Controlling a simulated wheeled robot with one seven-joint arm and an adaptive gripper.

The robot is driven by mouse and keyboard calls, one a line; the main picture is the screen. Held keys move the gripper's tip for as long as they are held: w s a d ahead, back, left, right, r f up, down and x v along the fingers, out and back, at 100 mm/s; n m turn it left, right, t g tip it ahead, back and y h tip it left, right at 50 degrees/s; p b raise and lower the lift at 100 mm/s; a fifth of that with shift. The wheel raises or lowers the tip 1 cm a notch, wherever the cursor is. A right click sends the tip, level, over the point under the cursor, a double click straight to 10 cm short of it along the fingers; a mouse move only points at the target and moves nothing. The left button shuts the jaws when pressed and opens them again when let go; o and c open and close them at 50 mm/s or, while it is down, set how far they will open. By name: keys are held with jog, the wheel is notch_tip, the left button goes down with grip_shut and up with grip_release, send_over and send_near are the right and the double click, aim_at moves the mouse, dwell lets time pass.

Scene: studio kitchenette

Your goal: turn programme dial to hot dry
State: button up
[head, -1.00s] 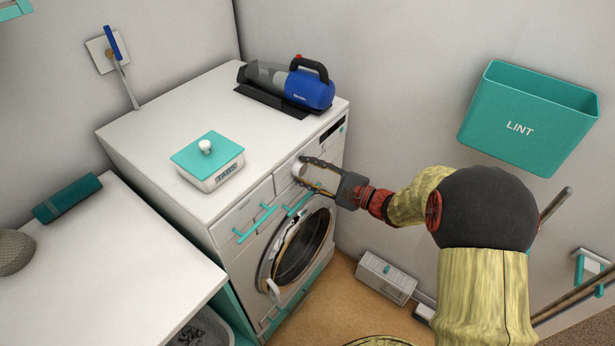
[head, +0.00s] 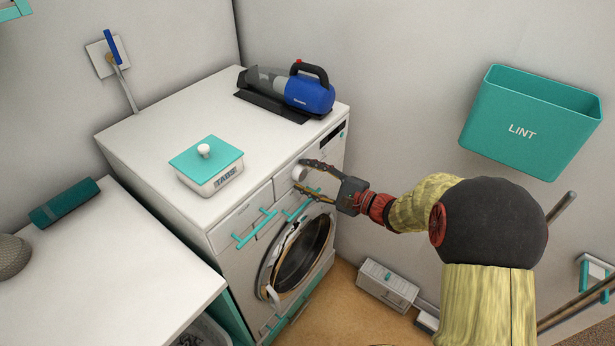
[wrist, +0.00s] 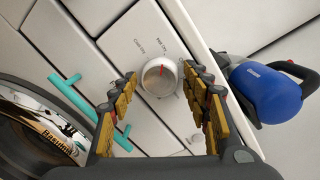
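The white programme dial (wrist: 160,77) is on the front panel of the white dryer (head: 160,112), and it also shows in the head view (head: 299,173). A red mark shows on the dial's face. Small printed labels stand beyond it in the wrist view; one reads "Cool Dry" and another appears to read "Hot Dry". I cannot tell exactly which label the mark points at. My gripper (head: 302,176) is open, with its fingers on either side of the dial. In the wrist view gaps show between the fingertips and the dial, so I do not see a grip.
Teal bar handles (head: 254,228) and the round dryer door (head: 302,248) are below the panel. A teal lint bin (head: 530,125) is on the right wall.

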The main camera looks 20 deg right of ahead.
jog(key=shift+o, duration=0.7)
jog(key=shift+s+d, duration=0.25)
jog(key=v, duration=1.1)
jog(key=shift+s+d, duration=0.15)
